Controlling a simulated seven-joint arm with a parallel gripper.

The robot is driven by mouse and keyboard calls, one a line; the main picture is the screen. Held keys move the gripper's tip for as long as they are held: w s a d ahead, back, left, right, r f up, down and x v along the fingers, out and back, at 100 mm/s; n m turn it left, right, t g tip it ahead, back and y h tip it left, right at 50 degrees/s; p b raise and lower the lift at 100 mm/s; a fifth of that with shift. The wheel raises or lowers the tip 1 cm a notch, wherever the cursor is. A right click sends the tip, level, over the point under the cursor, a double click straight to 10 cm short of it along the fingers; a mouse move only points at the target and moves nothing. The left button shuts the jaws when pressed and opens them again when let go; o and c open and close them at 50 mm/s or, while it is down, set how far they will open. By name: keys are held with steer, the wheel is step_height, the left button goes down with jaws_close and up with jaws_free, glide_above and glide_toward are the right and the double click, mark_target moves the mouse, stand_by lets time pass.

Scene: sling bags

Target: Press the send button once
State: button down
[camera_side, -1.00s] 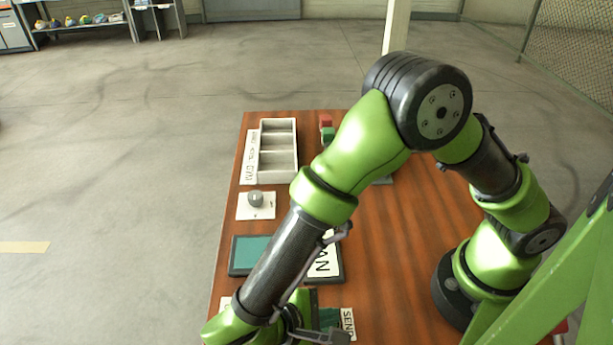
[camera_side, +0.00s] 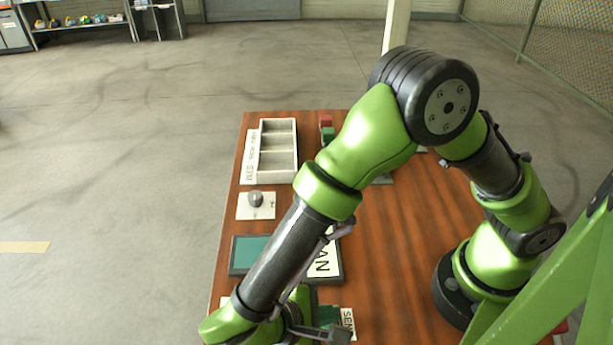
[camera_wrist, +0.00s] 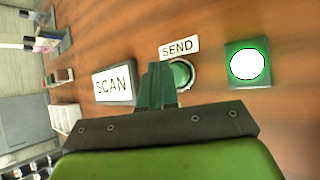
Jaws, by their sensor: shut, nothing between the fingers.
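The send button (camera_wrist: 182,74) is a round green cap in a pale ring, just below the white SEND label (camera_wrist: 178,47) in the wrist view. My gripper (camera_wrist: 158,70) is shut and empty; its dark green fingers overlap the left side of the button in that view. I cannot tell whether the fingertips touch the cap or hover over it. In the side view the SEND label (camera_side: 347,318) shows at the bottom, partly covered by my wrist, and the button's cap is hidden.
A green box with a lit white round top (camera_wrist: 246,64) stands right of the button in the wrist view. A SCAN sign (camera_wrist: 112,85) lies to the left. The side view shows a divided tray (camera_side: 278,150), a knob on a white plate (camera_side: 256,199) and a teal pad (camera_side: 248,252).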

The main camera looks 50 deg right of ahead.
steer(key=shift+r, duration=0.25)
steer(key=shift+r, duration=2.5)
